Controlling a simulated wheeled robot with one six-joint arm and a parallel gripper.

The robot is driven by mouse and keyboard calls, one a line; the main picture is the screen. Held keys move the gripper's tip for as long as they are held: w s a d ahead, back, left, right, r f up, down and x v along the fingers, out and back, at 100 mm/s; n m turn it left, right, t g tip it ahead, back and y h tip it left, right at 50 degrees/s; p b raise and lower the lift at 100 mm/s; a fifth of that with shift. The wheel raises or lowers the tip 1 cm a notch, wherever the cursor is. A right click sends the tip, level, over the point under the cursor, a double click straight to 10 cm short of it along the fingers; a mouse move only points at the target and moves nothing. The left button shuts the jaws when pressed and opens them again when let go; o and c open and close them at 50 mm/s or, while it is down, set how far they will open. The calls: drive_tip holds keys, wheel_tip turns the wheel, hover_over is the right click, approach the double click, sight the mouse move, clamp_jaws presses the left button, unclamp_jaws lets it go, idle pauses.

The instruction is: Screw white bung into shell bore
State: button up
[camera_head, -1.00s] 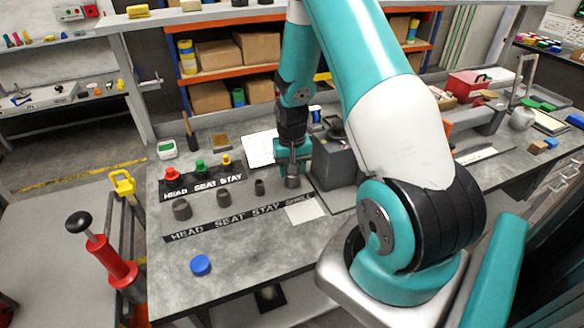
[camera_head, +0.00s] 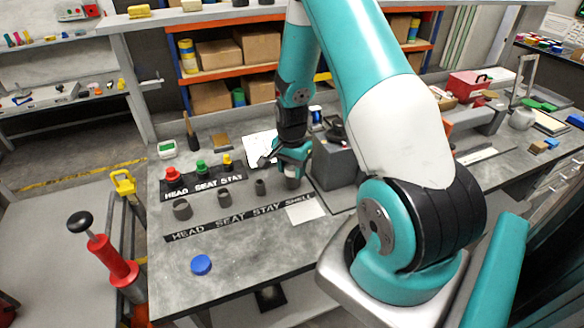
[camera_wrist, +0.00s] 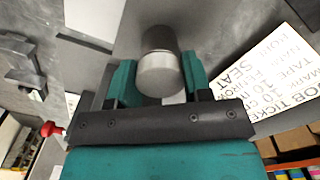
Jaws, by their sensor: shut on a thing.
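The white bung (camera_wrist: 160,76) sits between my gripper's two teal fingers in the wrist view, at the mouth of the dark grey cylindrical shell (camera_wrist: 158,38). My gripper (camera_wrist: 160,82) is shut on the bung. How deep the bung sits in the bore cannot be told. In the head view my gripper (camera_head: 291,168) is above the shell (camera_head: 292,183), which stands upright at the right end of the row by the SHELL label. The bung is mostly hidden there by the gripper.
Several grey hollow cylinders, one of them the HEAD cylinder (camera_head: 182,209), stand left of the shell. Red, green and yellow plugs stand on a dark label strip (camera_head: 205,187) behind them. A grey box (camera_head: 338,165) is close to the right. A blue cap (camera_head: 201,264) lies on the clear front bench.

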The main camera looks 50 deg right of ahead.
drive_tip(key=m, duration=0.4)
drive_tip(key=shift+m, duration=0.3)
drive_tip(key=o, duration=0.7)
drive_tip(key=shift+o, duration=0.2)
